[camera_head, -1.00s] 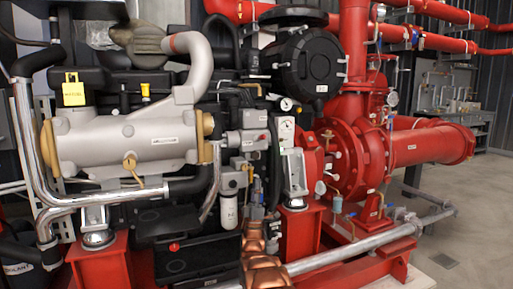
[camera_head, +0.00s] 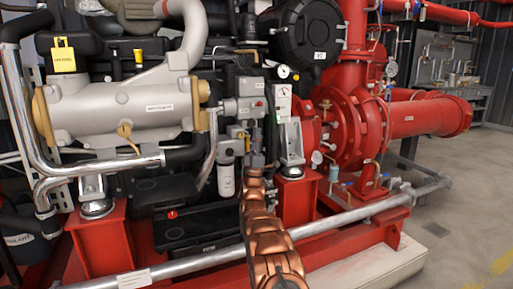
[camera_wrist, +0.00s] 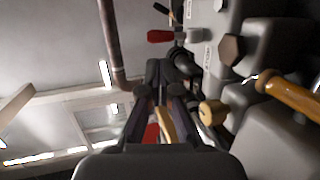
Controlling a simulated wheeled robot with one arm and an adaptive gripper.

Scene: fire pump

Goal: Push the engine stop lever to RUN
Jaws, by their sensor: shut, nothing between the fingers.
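A red-handled lever (camera_wrist: 160,36) shows beyond my fingertips in the wrist view, its shaft running right to a grey housing with a small white label (camera_wrist: 207,55). It may be the engine stop lever; I cannot read the label or tell its setting. My gripper (camera_wrist: 165,70) points toward it with the fingers closed and empty; the red handle looks apart from the fingertips. In the head view my gripper (camera_head: 256,158) is small and dark in front of the grey control boxes (camera_head: 244,110), and I cannot make out the lever there.
A brass handle (camera_wrist: 290,95) and a brass knob (camera_wrist: 213,112) stick out to the right in the wrist view. In the head view a white filter (camera_head: 226,178) stands left of my gripper, and a red post (camera_head: 295,205) to its right. Open floor (camera_head: 465,215) lies at right.

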